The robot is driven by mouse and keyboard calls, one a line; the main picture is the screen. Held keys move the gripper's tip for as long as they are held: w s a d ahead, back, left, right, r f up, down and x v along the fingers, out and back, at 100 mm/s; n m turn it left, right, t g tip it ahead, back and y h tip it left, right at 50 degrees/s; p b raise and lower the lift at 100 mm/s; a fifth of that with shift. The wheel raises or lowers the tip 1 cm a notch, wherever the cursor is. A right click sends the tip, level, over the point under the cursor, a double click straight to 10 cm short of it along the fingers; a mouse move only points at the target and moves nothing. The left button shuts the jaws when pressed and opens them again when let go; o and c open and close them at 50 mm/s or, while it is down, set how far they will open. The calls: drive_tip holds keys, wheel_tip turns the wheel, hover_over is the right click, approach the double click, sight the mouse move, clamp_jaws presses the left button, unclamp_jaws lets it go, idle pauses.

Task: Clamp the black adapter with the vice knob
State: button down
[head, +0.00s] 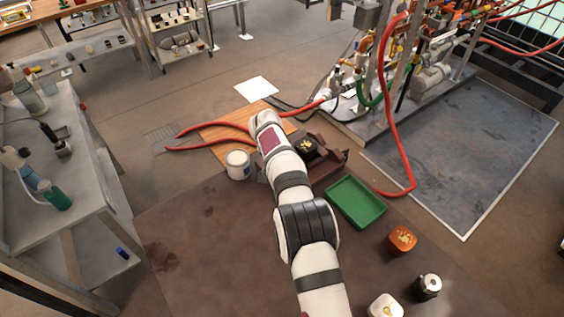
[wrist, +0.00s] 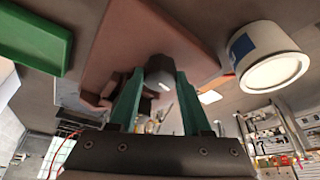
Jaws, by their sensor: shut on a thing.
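The brown vice (head: 330,166) stands on the far part of the dark work surface, beside my forearm. A black piece with a yellowish mark, which looks like the black adapter (head: 307,146), sits at the vice; whether the jaws touch it is not clear. In the wrist view my gripper (wrist: 159,78) has its green fingers shut on a dark grey, faceted piece that looks like the vice knob (wrist: 160,66). Part of the brown vice (wrist: 114,88) shows beside the left finger. In the head view my arm hides the gripper and the knob.
A white tub (head: 238,166) stands just left of my arm. A green tray (head: 357,203) lies right of the vice. Nearer are an orange block (head: 402,239), a black cylinder (head: 428,287) and a white block (head: 385,306). Red hoses (head: 205,130) cross a wooden board behind the vice.

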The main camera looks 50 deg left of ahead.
idle(0.4)
drive_tip(key=c, duration=0.6)
unclamp_jaws()
drive_tip(key=v, duration=1.5)
drive_tip(key=shift+r, duration=0.4)
drive_tip(key=shift+d, duration=0.1)
